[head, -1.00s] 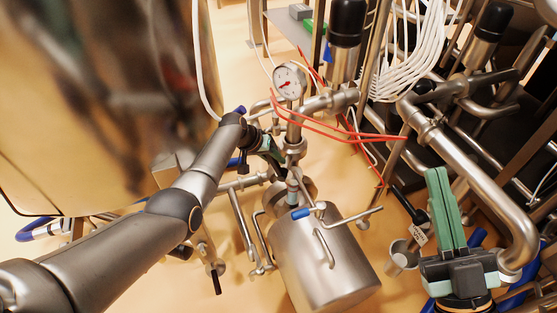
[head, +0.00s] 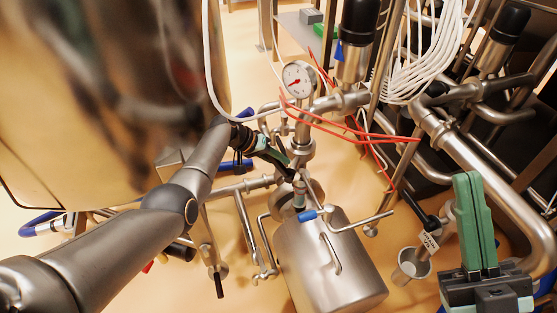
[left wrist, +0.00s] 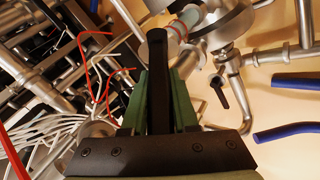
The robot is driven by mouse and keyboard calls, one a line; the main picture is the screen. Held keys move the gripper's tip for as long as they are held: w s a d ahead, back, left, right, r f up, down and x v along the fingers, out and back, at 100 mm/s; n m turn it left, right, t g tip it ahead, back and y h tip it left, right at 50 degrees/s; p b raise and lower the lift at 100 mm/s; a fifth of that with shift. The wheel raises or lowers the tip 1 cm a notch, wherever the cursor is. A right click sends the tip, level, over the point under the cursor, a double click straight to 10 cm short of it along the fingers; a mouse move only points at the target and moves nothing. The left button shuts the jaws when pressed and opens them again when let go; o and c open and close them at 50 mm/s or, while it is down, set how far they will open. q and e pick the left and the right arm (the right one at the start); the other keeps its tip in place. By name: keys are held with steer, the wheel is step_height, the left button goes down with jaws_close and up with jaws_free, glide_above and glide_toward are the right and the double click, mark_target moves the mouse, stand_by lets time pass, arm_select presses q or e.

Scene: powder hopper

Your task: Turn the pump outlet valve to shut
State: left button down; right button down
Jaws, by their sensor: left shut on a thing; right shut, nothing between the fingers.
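My left gripper (head: 280,164) is beside the vertical steel pipe, below the pressure gauge. In the left wrist view my left gripper (left wrist: 160,85) has its green fingers shut on a black lever handle (left wrist: 158,60). The handle stands between the fingers, its upper end close to a steel fitting. In the head view the gripper and arm hide most of this handle, so its angle to the pipe is hard to tell. My right gripper (head: 476,222) is shut and empty at the lower right, its green fingers together.
The pressure gauge (head: 297,79) and red tubes (head: 345,130) are close above the left gripper. A steel vessel (head: 330,270) with a blue-gripped lever (head: 312,214) stands below. A large steel tank (head: 100,110) is at left. A thick pipe (head: 490,175) passes near my right gripper.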

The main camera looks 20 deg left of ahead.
arm_select(q)
steer(key=c, duration=0.7)
jaws_free()
